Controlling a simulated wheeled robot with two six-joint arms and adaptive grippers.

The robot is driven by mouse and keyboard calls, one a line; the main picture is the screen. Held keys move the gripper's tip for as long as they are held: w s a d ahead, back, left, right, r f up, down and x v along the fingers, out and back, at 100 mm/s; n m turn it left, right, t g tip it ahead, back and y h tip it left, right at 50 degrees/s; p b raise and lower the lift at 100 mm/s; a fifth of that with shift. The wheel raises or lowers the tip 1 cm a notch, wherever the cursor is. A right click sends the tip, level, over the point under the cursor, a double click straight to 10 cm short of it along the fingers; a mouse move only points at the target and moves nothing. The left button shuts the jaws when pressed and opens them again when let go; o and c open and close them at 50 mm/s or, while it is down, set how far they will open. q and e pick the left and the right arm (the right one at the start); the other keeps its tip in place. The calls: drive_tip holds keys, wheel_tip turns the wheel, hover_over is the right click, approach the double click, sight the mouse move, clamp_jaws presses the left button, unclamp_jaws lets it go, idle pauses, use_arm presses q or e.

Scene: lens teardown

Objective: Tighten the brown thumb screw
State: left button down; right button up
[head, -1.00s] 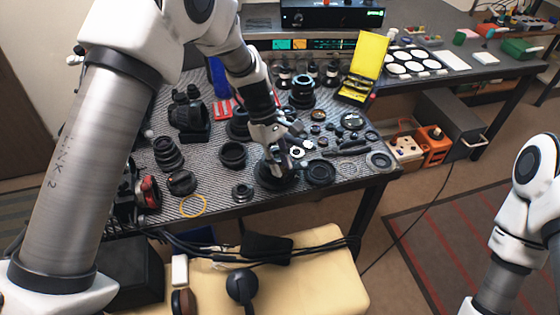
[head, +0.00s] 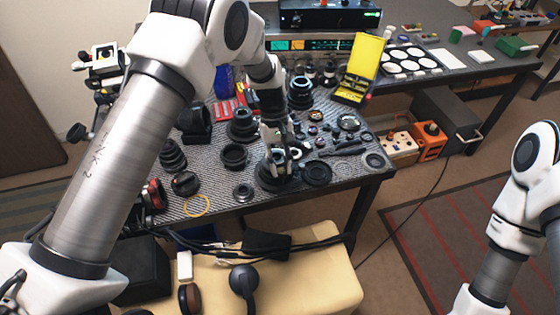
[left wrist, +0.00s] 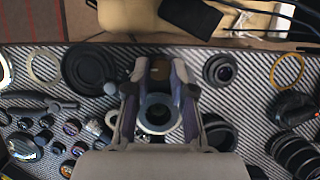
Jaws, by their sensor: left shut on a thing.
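In the left wrist view the brown thumb screw (left wrist: 160,66) sits between the two fingertips of my left gripper (left wrist: 160,76), which is shut on it. A pale ring with a dark lens centre (left wrist: 157,113) lies just behind the screw, between the fingers. In the head view my left gripper (head: 276,170) points down over a round black lens part (head: 269,184) near the front edge of the mat. The fingers hide the screw there. Only links of my right arm show at the right edge; its gripper is out of view.
The grey patterned mat (head: 225,200) is crowded with lens parts. A black ring (head: 317,173) lies close right of the gripper, a small lens (head: 243,191) close left. A yellow ring (head: 196,206) lies front left. A yellow case (head: 362,68) stands open behind.

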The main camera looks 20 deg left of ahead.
use_arm(q)
drive_tip(key=shift+r, duration=0.1)
idle(0.3)
drive_tip(key=c, duration=1)
unclamp_jaws()
drive_tip(key=v, duration=1.2)
drive_tip(key=shift+d, duration=0.15)
